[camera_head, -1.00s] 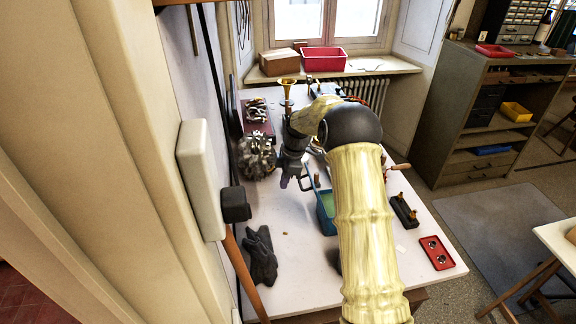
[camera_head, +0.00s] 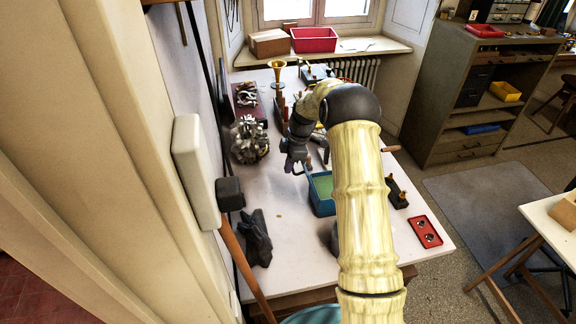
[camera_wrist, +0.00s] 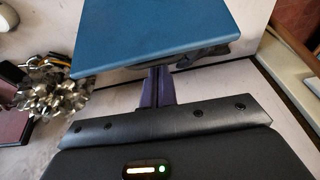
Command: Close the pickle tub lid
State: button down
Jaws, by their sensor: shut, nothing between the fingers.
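The pickle tub (camera_head: 322,207) is a blue box on the white workbench, with a green inside showing from above, partly covered by my arm. A flat blue panel, which looks like its lid (camera_wrist: 165,35), fills the upper middle of the wrist view, close to the camera. My gripper (camera_head: 289,168) is at the tub's upper left in the head view. In the wrist view its purple fingers (camera_wrist: 158,88) are shut together and empty. Their tips are hidden behind the panel's near edge; I cannot tell whether they touch it.
A shiny metal clump (camera_head: 248,140) lies left of my gripper, and a dark crumpled cloth or glove (camera_head: 256,240) lies nearer. A red tray (camera_head: 425,231) is at the bench's right edge. The bench between glove and tub is mostly clear.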

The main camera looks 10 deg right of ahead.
jog(key=shift+d+r, duration=0.1)
jog(key=shift+d, duration=0.2)
jog(key=shift+d+y, duration=0.1)
jog(key=shift+y, duration=0.2)
